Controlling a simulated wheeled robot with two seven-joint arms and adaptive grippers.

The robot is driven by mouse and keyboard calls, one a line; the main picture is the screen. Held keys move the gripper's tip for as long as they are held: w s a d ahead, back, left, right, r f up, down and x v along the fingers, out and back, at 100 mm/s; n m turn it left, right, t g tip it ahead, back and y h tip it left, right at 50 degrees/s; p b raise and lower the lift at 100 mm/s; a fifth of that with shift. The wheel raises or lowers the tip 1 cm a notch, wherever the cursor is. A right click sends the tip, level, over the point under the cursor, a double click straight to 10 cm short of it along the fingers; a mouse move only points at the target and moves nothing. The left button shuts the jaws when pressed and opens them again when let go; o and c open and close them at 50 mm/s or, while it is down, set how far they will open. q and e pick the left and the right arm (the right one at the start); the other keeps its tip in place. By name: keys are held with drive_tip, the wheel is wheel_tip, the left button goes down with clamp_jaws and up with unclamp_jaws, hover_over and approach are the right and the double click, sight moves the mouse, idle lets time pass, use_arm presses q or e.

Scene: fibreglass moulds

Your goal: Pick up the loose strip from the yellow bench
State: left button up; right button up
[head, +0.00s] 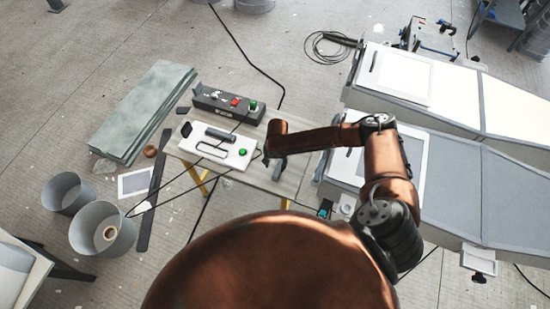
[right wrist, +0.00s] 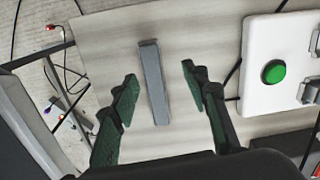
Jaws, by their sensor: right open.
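The loose strip is a flat grey bar. In the right wrist view the strip (right wrist: 154,85) lies on the pale top of the yellow bench (right wrist: 108,45). In the head view the strip (head: 279,170) shows partly below my gripper, on the right part of the yellow-legged bench (head: 300,172). My right gripper (head: 272,156) is over it, pointing down. In the right wrist view my right gripper (right wrist: 159,75) is open, with one green-padded finger on each side of the strip and gaps between. My left gripper is not in view.
A white panel (head: 217,147) with a green button and handles lies left of the strip, with a grey control box (head: 228,103) behind it. Large grey-white moulds (head: 465,165) stand close on the right. Cables cross the bench. Buckets (head: 102,231) stand on the floor at left.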

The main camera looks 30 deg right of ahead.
sight(280, 165)
drive_tip(key=d, duration=0.1)
drive_tip(key=w+d+m, duration=0.1)
drive_tip(key=w+d, duration=0.1)
drive_tip(key=shift+r, duration=0.3)
drive_tip(key=shift+f, duration=0.3)
wheel_tip(280, 165, down, 3)
drive_tip(key=shift+d+r, duration=0.1)
drive_tip(key=shift+r, duration=0.05)
drive_tip(key=shift+s+d+f, duration=0.1)
drive_tip(key=shift+d+f, duration=0.05)
drive_tip(key=shift+f, duration=0.45)
drive_tip(key=shift+s+d+f, duration=0.1)
drive_tip(key=shift+f, duration=1.2)
drive_tip(key=c, duration=0.7)
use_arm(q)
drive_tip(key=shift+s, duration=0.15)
use_arm(e)
clamp_jaws()
